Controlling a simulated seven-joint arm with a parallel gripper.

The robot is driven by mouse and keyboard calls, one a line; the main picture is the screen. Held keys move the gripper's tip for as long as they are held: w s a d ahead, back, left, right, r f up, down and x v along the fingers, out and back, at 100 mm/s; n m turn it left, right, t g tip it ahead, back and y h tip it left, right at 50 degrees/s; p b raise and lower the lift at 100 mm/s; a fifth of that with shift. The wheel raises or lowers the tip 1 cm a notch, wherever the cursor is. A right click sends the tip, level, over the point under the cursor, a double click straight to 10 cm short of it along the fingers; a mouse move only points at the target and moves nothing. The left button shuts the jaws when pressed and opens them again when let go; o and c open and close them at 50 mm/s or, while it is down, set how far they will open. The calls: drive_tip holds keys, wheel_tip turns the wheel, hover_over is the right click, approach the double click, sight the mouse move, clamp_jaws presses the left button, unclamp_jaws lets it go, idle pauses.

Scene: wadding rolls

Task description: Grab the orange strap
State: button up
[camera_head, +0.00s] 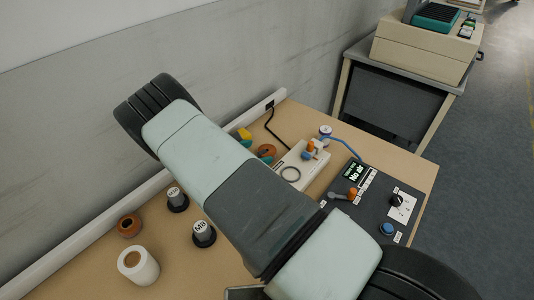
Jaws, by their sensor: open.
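No orange strap can be told for certain. An orange-brown ring-shaped roll (130,225) lies on the tan bench (95,262) at the left. Another orange-brown rounded thing (267,151) lies further back, partly hidden behind my arm. A small orange part (310,146) sits on the pale device at the back. My arm crosses the middle of the view and covers much of the bench. My gripper cannot be made out.
A white roll (138,266) stands at front left. Two dark-based weights (203,233) (177,199) stand near it. A pale device (290,174) and a dark control panel (372,202) with a knob and blue button occupy the right. A grey wall runs behind.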

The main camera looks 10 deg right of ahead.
sight(265, 152)
drive_tip(key=x, duration=0.5)
drive_tip(key=shift+s+d, duration=0.2)
drive_tip(key=c, duration=1.1)
